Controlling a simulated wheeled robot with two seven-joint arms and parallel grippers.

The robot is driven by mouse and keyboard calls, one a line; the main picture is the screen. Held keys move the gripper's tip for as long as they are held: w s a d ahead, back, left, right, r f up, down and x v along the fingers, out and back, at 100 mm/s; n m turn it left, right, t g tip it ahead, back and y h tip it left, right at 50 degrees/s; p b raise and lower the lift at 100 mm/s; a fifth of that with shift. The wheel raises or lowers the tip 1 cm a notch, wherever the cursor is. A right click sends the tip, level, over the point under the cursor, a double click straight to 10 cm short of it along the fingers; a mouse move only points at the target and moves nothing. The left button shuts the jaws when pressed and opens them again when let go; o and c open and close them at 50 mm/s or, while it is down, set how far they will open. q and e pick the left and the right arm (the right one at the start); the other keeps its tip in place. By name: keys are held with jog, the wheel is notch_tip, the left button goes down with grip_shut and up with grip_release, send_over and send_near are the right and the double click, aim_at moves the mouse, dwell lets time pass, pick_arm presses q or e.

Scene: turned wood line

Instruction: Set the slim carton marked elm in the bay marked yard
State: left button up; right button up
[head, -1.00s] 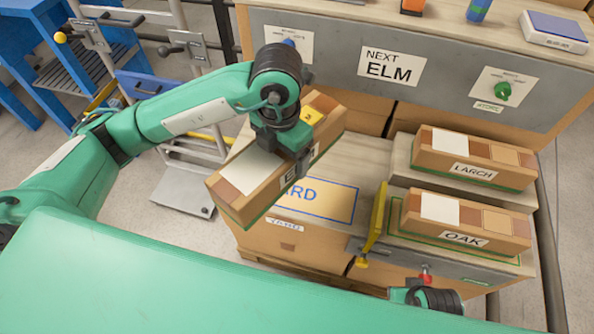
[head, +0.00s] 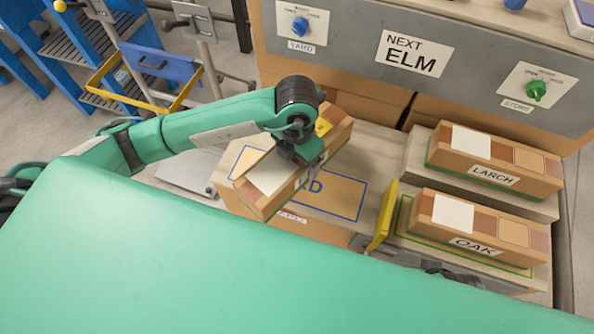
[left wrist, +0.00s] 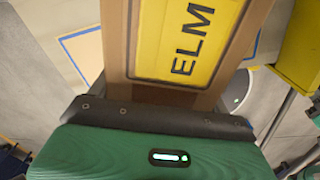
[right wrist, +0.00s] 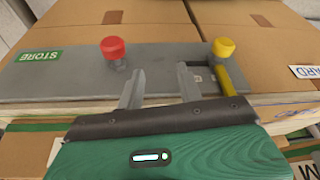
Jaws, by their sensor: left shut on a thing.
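The slim elm carton (head: 270,173) is brown with a white patch and a yellow label. Its ELM label (left wrist: 188,42) shows in the left wrist view. My left gripper (head: 304,157) is shut on the carton and holds it, tilted in the picture, over the yard bay (head: 345,197). The bay is a tan panel with a blue outline, and the carton and gripper hide part of its lettering. I cannot tell how high the carton is above it. My right gripper (right wrist: 161,86) is open and empty, near a red knob (right wrist: 114,50) and a yellow-knobbed lever (right wrist: 226,62).
A yellow flap (head: 383,216) stands at the yard bay's right. Beyond it lie the oak carton (head: 440,213) and the larch carton (head: 472,145). A grey panel behind bears a NEXT ELM sign (head: 413,54), a blue yard knob (head: 300,25) and a green store knob (head: 536,90).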

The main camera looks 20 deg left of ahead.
pick_arm(q)
jog(key=shift+f, duration=0.95)
notch_tip(320, 180, down, 4)
jog(key=shift+r, duration=0.1)
jog(key=shift+f, duration=0.35)
jog(key=shift+f+b, duration=0.1)
jog(key=shift+b, duration=0.3)
jog(key=o, duration=1)
jog(key=shift+o, duration=1.2)
pick_arm(e)
jog(key=shift+v, duration=1.05)
jog(key=shift+w+r, duration=0.1)
